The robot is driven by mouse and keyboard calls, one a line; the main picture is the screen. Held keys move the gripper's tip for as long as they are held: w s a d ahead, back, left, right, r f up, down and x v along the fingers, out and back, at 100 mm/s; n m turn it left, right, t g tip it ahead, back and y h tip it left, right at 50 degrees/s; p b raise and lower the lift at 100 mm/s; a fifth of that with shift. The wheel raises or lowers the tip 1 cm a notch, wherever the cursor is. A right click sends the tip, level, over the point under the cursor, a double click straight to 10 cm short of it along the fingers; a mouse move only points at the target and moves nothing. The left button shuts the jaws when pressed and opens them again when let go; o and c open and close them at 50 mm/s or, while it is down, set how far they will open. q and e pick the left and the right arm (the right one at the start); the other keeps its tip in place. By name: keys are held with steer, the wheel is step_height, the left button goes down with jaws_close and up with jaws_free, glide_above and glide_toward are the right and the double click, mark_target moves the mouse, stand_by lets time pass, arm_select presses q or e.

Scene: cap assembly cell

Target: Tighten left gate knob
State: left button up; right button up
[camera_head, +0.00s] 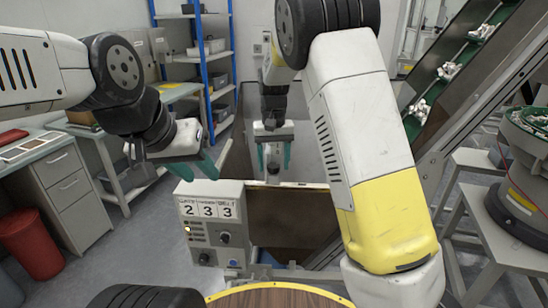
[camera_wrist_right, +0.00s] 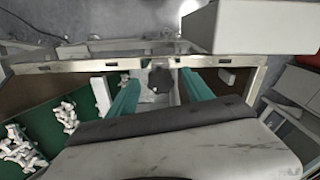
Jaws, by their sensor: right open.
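The gate knob, dark and lobed, shows in the right wrist view (camera_wrist_right: 159,78) on a pale mount by a long metal rail (camera_wrist_right: 75,66). My right gripper (camera_wrist_right: 160,92) is open, with one teal finger to each side of the knob and a visible gap on both sides. How deep the fingertips reach around it is unclear. In the head view my right gripper (camera_head: 273,158) points down at the far edge of the dark bin; the knob is hard to make out there. My left gripper (camera_head: 195,168) is open and empty, above and behind the counter box.
The counter box (camera_head: 212,226) reads 233 and stands left of the bin (camera_head: 290,222). A green conveyor (camera_head: 450,75) with white parts rises at right, beside a bowl feeder (camera_head: 525,150). A blue shelf (camera_head: 205,60) and a grey drawer cabinet (camera_head: 60,185) stand left.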

steer(key=shift+c, duration=0.5)
jaws_close()
steer(key=shift+m, duration=0.4)
steer(key=m, duration=0.3)
steer(key=shift+a+m, duration=0.1)
steer(key=shift+m, duration=2.4)
steer(key=shift+w+r, duration=0.1)
steer(key=shift+o, duration=0.5)
jaws_free()
